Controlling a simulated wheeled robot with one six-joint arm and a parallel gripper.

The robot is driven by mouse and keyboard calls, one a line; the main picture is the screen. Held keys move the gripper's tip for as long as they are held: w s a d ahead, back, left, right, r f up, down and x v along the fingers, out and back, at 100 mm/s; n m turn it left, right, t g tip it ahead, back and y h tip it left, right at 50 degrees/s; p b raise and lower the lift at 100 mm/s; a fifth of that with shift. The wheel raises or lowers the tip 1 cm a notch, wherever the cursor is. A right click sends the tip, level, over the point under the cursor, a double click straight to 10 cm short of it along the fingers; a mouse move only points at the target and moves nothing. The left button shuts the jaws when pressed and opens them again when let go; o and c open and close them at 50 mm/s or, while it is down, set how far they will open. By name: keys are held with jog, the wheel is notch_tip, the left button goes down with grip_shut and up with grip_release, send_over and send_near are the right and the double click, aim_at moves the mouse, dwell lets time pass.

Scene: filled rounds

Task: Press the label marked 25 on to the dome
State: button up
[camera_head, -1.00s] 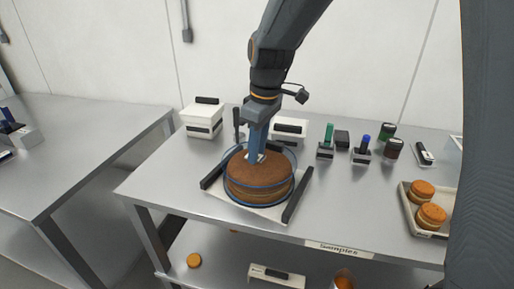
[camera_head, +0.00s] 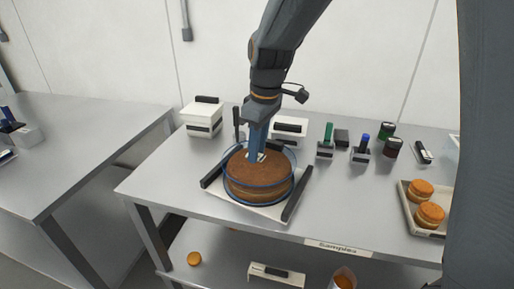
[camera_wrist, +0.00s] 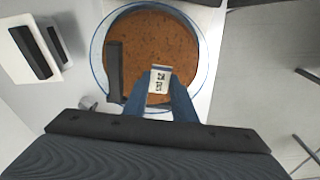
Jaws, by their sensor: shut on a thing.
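The clear dome (camera_head: 292,170) with a blue rim stands over a large round brown filled cake, on a white board between dark bars. It also shows in the wrist view (camera_wrist: 97,60). My gripper (camera_head: 256,156) points down at the dome's top. In the wrist view its blue fingers (camera_wrist: 160,93) are shut on a small white label (camera_wrist: 160,76) with dark marks that I cannot read for certain. The label appears over the dome's upper face. Whether it touches the dome I cannot tell.
White boxes (camera_head: 202,119) stand behind the dome. Several stamps (camera_head: 360,150) stand to its right, and a tray (camera_head: 413,218) of small filled rounds is at the right edge. A lower shelf holds more items. Bare steel lies left of the dome.

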jog(key=shift+f, duration=0.3)
jog(key=o, duration=1.3)
jog(key=shift+c, duration=0.2)
jog(key=shift+r, duration=0.1)
jog(key=shift+r+p, duration=2.8)
jog(key=shift+r, duration=0.65)
